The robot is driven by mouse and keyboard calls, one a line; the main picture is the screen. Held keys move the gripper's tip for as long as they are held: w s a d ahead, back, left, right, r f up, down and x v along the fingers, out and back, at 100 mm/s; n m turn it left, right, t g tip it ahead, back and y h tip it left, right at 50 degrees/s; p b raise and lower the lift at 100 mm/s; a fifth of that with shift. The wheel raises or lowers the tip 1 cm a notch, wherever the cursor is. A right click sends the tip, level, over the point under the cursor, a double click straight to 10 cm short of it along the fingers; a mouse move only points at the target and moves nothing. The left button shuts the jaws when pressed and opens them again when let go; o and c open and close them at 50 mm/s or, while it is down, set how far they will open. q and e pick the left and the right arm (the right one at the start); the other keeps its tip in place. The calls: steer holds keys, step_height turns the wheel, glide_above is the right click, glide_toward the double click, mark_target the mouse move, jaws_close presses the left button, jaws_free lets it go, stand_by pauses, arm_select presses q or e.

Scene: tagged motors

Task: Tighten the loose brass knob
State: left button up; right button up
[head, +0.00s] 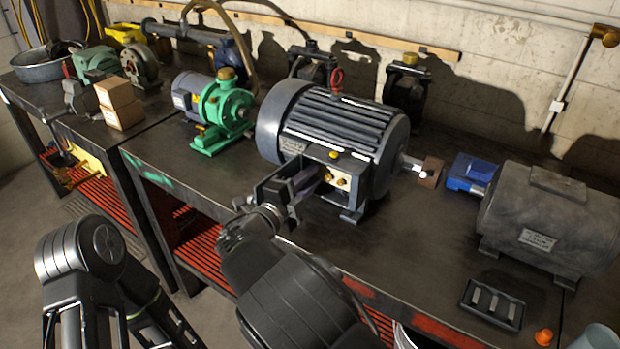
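A large dark grey motor (345,115) with a finned top and a red lifting eye stands mid-bench. On its near side is a terminal box with a pale panel. Small brass knobs (341,183) show on that panel, and a yellow-brass piece (334,155) sits above it. I cannot tell which knob is loose. My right gripper (310,182) reaches in from below, close to the left part of the terminal box, and hides some of it. Its finger gap and any contact are unclear. My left arm shows at lower left; its gripper is out of view.
A green pump (222,108) stands left of the motor. A blue vise-like part (471,172) and another grey motor (548,222) are to the right. A black slotted tray (492,304) and an orange cone (543,337) lie near the front edge. Bench front right of my gripper is clear.

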jaws_close()
steer(key=m, duration=0.4)
stand_by(0.4)
steer(key=shift+o, duration=2.1)
jaws_free()
steer(key=shift+s, duration=0.1)
steer(key=b+v, duration=0.1)
steer(key=v, duration=0.6)
steer(key=shift+s+a, duration=0.25)
